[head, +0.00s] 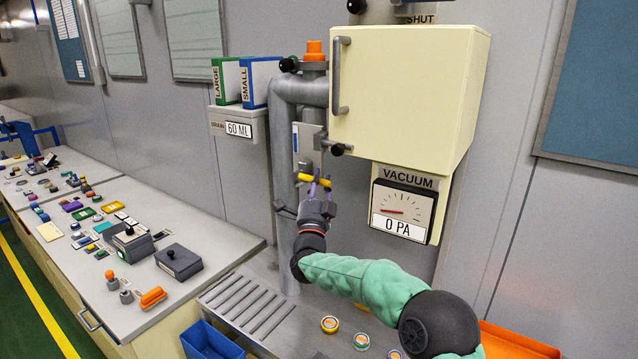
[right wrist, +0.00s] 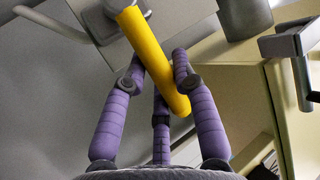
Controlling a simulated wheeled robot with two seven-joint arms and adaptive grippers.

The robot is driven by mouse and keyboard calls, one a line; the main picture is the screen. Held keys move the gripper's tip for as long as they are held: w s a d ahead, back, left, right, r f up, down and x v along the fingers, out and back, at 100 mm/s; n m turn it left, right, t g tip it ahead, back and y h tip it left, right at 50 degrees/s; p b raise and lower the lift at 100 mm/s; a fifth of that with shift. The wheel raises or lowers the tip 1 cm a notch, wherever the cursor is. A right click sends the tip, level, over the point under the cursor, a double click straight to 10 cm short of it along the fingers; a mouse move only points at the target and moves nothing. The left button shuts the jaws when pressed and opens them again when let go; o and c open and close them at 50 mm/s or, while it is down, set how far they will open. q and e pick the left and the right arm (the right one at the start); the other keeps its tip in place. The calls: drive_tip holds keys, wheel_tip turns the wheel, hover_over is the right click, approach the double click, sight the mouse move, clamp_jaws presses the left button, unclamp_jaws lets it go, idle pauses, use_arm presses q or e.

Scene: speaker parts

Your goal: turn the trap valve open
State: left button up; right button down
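In the right wrist view the yellow bar (right wrist: 150,52) runs diagonally between my purple fingers. My right gripper (head: 319,186) reaches it from below. Its fingers (right wrist: 160,72) close in on both sides of the bar and appear to touch it, with the third finger below. My left gripper is out of view.
The cream cabinet (head: 403,95) overhangs just above right. A vacuum gauge (head: 404,207) reading 0 PA hangs at the right. The grey pipe (head: 284,180) stands close at the left. A small lever with a black knob (head: 338,149) is just above. Benches with small parts lie lower left.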

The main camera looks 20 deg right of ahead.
drive_tip(key=shift+r, duration=0.1)
drive_tip(key=shift+r+n+y+p, duration=0.25)
drive_tip(key=shift+r+n+y, duration=0.15)
drive_tip(key=shift+n+y, duration=0.35)
drive_tip(key=shift+r+n+y+p, duration=0.2)
drive_tip(key=shift+r+n+y, duration=0.15)
drive_tip(key=shift+n+y, duration=0.4)
drive_tip(key=shift+w+r+n+g+y+p, duration=0.15)
drive_tip(key=shift+r+n+y+p, duration=0.15)
drive_tip(key=shift+n, duration=0.25)
drive_tip(key=shift+s+r+n+g+y+p, duration=0.1)
drive_tip(key=shift+r+n+g+y+p, duration=0.1)
drive_tip(key=shift+n+y+p, duration=0.25)
drive_tip(key=shift+w+a+r+n+g+y+p, duration=0.2)
drive_tip(key=shift+r+n+g+y+p, duration=0.25)
drive_tip(key=shift+n+p, duration=0.7)
drive_tip(key=shift+w+a+r+n+g+p, duration=0.15)
drive_tip(key=shift+r+n+g+p, duration=0.15)
drive_tip(key=shift+n+p, duration=0.55)
drive_tip(key=c, duration=1)
unclamp_jaws()
drive_tip(key=shift+o, duration=0.2)
